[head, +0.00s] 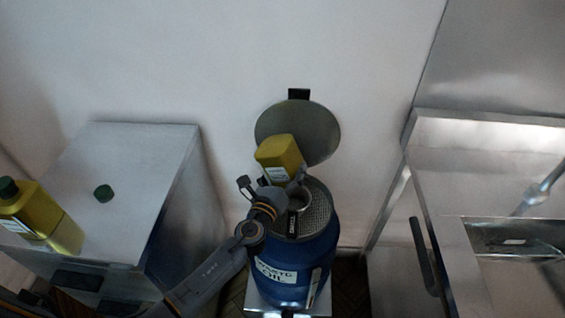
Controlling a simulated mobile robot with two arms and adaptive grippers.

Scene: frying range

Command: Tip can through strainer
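A yellow can (280,152) with a pale label is tilted above the blue waste-oil drum (292,268). A round grey mesh strainer (316,216) covers the drum's top. My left gripper (270,190) is at the can's lower part, with a finger to its left, and appears shut on it; the can's mouth and the far finger are hidden or unclear. I cannot see any liquid flowing. A loose dark green cap (103,193) lies on the steel cabinet at left. My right gripper is not in view.
A second yellow can (42,218) with a green cap stands on the steel cabinet (130,150) at left. A round metal lid (298,128) stands open behind the drum. A steel fryer unit (490,180) with a dark handle is at right.

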